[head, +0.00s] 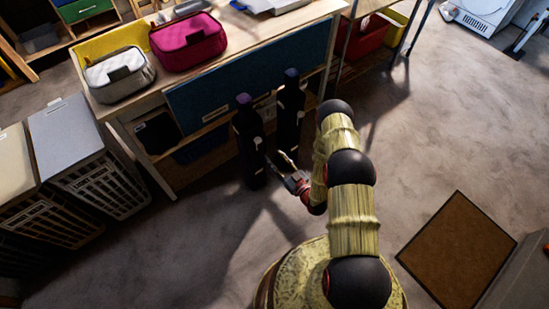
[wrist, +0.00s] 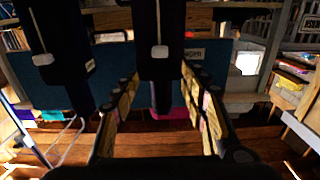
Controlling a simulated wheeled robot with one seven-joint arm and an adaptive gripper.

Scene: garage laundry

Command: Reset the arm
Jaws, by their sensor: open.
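My gripper (head: 280,163) is open in the head view, low in front of the workbench and close to two tall dark objects. The left dark object (head: 248,130) has a purple top, and the right one (head: 290,105) stands beside it. In the wrist view my gripper (wrist: 160,80) has its two fingers spread wide. One dark object with a pale clasp (wrist: 162,30) shows between and beyond the fingers, and another (wrist: 58,50) is to the left. I see nothing held. I cannot tell whether a finger touches the dark object. My arm is bent forward and down.
The workbench (head: 235,40) carries a pink case (head: 187,42) and a grey case (head: 120,75). A blue panel (head: 200,90) covers its front. Laundry hampers (head: 85,165) stand left. A brown mat (head: 458,250) lies right. The floor (head: 440,120) on the right is open.

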